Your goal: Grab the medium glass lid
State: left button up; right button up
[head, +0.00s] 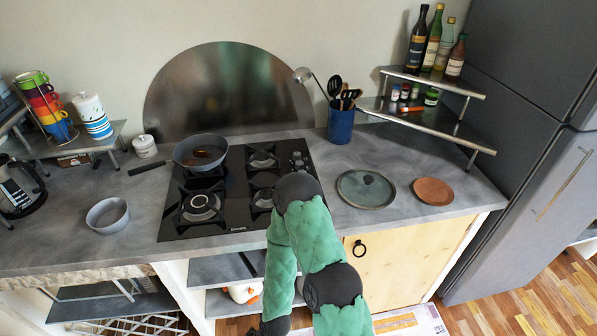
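A round glass lid (352,194) with a dark rim and a dark knob lies flat on the grey counter, right of the gas hob. It is the only glass lid I can make out, so I cannot compare its size with others. Nothing touches it from above. One of my green arms rises from the bottom middle and bends near the hob's front right corner, left of the lid. Neither gripper's fingers show in this view.
A brown round trivet (433,191) lies right of the lid. A blue utensil holder (341,125) stands behind it, and a corner shelf (430,118) with bottles is at the back right. The hob (228,215) carries a frying pan (201,152). A grey bowl (108,215) sits at left.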

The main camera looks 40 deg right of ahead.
aim_at(366, 188)
jog(key=z, duration=1.9)
jog(key=i+l+u, duration=0.1)
